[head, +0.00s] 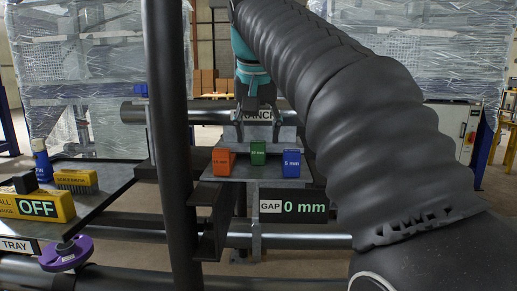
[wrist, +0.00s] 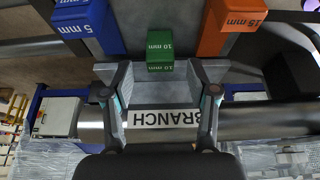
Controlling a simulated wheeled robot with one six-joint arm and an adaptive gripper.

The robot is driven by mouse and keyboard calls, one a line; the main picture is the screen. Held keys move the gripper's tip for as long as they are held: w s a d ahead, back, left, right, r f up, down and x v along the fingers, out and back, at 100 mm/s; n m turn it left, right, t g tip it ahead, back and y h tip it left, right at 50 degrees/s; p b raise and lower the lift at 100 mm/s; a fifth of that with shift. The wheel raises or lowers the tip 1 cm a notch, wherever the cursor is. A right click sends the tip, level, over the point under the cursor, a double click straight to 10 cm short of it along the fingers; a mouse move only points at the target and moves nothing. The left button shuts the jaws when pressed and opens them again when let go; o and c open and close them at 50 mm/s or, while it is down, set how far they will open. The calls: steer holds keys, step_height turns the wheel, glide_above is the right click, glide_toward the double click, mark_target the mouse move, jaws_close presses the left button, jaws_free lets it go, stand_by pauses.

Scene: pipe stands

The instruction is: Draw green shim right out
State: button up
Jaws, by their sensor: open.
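The green shim (head: 258,153), marked 10 mm, sits on the grey stand plate (head: 258,178) between the orange shim (head: 223,161) and the blue shim (head: 291,162). Its back end meets the grey block below the branch pipe; how far it reaches in is hidden. My gripper (head: 259,128) is open and empty, above and behind the green shim in the head view. In the wrist view, which is upside down, my gripper (wrist: 160,92) has its fingers apart over the BRANCH label, and the green shim (wrist: 160,42) lies beyond the fingertips, untouched.
The branch pipe (wrist: 260,118) runs across behind the shims. A gap display (head: 293,207) reads 0 mm. A dark upright post (head: 168,140) stands left of the plate. The tray (head: 110,183) at left holds a yellow OFF box (head: 38,207), a brush and a blue bottle.

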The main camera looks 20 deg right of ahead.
mark_target(258, 142)
steer(key=shift+b+x, duration=0.4)
steer(key=shift+x, duration=1.85)
jaws_close()
